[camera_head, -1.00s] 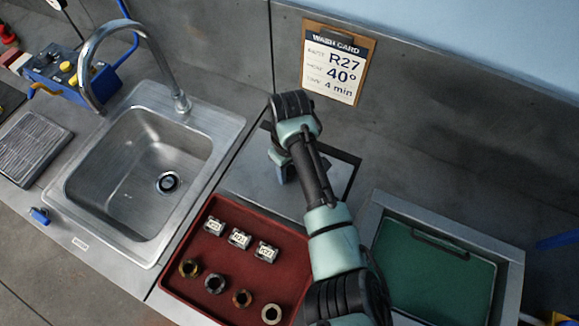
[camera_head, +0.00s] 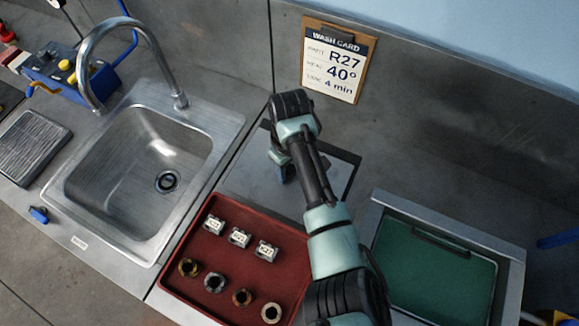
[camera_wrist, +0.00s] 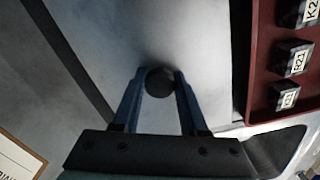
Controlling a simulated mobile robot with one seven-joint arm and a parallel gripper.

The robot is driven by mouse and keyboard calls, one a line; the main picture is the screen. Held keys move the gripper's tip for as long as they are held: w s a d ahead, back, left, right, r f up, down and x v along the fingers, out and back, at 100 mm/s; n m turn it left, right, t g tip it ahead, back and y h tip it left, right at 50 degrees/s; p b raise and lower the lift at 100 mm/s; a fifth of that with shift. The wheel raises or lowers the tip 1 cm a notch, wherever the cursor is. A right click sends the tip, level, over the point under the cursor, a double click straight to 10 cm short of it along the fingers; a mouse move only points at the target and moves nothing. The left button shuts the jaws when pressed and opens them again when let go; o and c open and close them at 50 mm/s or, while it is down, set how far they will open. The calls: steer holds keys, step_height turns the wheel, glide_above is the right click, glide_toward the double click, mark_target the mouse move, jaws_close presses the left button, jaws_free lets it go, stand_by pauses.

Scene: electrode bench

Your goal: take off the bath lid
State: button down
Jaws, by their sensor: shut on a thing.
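The bath lid (camera_head: 246,188) is a flat grey metal plate behind the red tray, partly hidden by my arm. In the wrist view the lid (camera_wrist: 190,40) fills the middle, and its round black knob (camera_wrist: 159,82) stands between my fingers. My gripper (camera_wrist: 160,84) is shut on the knob, with a blue finger against each side. In the head view my gripper (camera_head: 288,174) is over the lid, mostly hidden by my wrist. A dark edge runs along the lid's back and right side. I cannot tell whether the lid is raised.
A red tray (camera_head: 185,285) with labelled blocks and several rings lies in front of the lid. The sink (camera_head: 140,165) with its tall tap is at left. A green panel (camera_head: 435,270) in a grey frame is at right. A wash card (camera_head: 338,65) hangs on the back wall.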

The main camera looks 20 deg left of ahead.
steer(key=shift+f, duration=0.3)
steer(key=shift+c, duration=1.8)
jaws_free()
steer(key=o, duration=0.4)
steer(key=shift+c, duration=0.2)
steer(key=shift+r, duration=0.1)
step_height(320, 180, up, 7)
steer(key=p, duration=0.6)
steer(key=shift+p, duration=0.3)
